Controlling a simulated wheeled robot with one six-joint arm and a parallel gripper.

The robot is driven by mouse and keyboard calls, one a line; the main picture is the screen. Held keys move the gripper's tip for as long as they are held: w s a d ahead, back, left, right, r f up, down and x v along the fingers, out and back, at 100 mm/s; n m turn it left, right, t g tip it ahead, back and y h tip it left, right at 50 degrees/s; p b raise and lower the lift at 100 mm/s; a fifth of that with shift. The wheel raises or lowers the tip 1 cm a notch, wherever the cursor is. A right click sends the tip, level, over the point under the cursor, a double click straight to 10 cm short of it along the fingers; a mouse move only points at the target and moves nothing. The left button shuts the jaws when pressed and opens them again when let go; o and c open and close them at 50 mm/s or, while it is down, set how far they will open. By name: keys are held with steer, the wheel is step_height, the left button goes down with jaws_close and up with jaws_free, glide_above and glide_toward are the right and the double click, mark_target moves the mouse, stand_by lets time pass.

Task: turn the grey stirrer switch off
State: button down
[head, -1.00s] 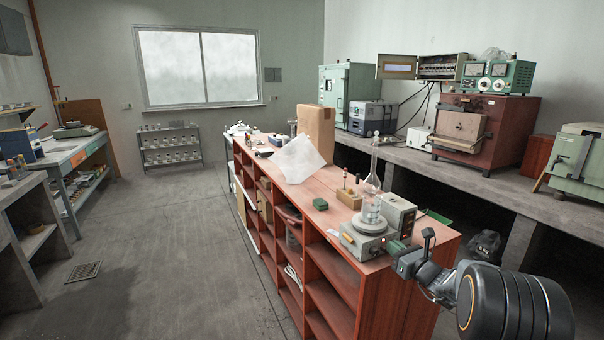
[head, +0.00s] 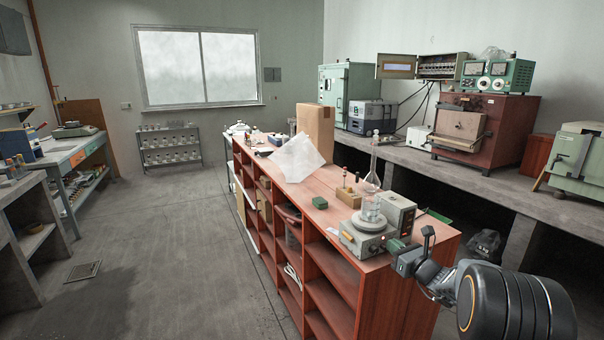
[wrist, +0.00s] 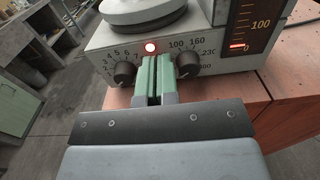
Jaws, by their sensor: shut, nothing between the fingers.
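The grey stirrer (head: 366,239) stands at the near end of the red-brown bench, with a glass flask (head: 371,185) on its round plate. I cannot make out the switch; the fingers hide part of the panel. My gripper also shows in the head view (head: 398,246).
A grey box with a dark scale (wrist: 247,25) stands close at the stirrer's right. A small green box (head: 320,203), a wooden block (head: 349,197) and a cardboard box (head: 316,129) stand farther along the bench. The floor to the left is open.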

steer(key=shift+a+f+b, duration=0.1)
steer(key=shift+a+b, duration=0.9)
steer(key=shift+b, duration=0.45)
steer(key=shift+d+r, duration=0.1)
steer(key=shift+r, duration=0.4)
steer(key=shift+v, duration=2.85)
steer(key=shift+f, duration=0.1)
